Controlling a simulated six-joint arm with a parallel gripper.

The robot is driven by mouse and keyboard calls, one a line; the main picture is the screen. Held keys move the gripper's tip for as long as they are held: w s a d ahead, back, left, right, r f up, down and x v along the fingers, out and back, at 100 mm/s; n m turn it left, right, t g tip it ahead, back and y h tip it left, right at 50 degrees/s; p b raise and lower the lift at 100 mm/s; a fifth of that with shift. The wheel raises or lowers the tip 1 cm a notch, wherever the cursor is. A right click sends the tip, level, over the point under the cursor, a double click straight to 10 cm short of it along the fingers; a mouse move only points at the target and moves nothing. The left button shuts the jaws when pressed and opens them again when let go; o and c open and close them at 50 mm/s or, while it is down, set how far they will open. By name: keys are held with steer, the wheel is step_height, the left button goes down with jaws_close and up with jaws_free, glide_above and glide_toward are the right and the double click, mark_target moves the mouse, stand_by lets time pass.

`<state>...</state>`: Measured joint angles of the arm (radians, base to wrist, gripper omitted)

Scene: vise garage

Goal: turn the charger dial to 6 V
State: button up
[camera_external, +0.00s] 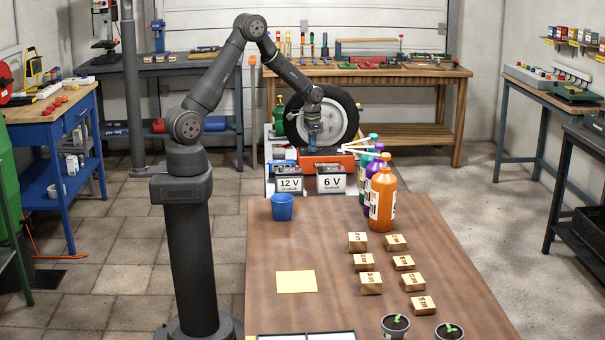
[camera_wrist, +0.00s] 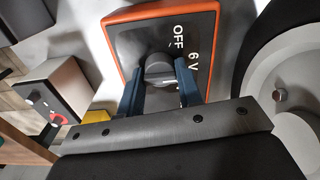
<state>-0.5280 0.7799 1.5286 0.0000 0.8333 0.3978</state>
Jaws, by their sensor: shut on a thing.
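The charger (camera_external: 340,160) is an orange box on the bench beyond the batteries. In the wrist view the charger (camera_wrist: 113,50) has an orange rim and a dark face with white OFF and 6 V marks at the upper right. The dark round dial (camera_wrist: 157,62) stands on that face. My gripper (camera_wrist: 158,82) is shut on the dial, with one blue finger on each side. It points down at the charger in the external view (camera_external: 313,132). The fingers hide part of the dial, and I cannot tell which mark it points to.
Batteries marked 12 V (camera_external: 289,186) and 6 V (camera_external: 331,183) stand before the charger. A wheel (camera_external: 340,118) stands close behind my gripper. An orange bottle (camera_external: 382,205) and a blue cup (camera_external: 282,207) stand nearby. Several small boxes lie on the table (camera_external: 325,240).

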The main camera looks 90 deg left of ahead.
steer(key=o, duration=1)
steer(key=shift+c, duration=0.2)
step_height(320, 180, up, 18)
steer(key=shift+f, duration=0.25)
step_height(320, 180, down, 18)
steer(key=shift+r, duration=0.25)
stand_by(0.3)
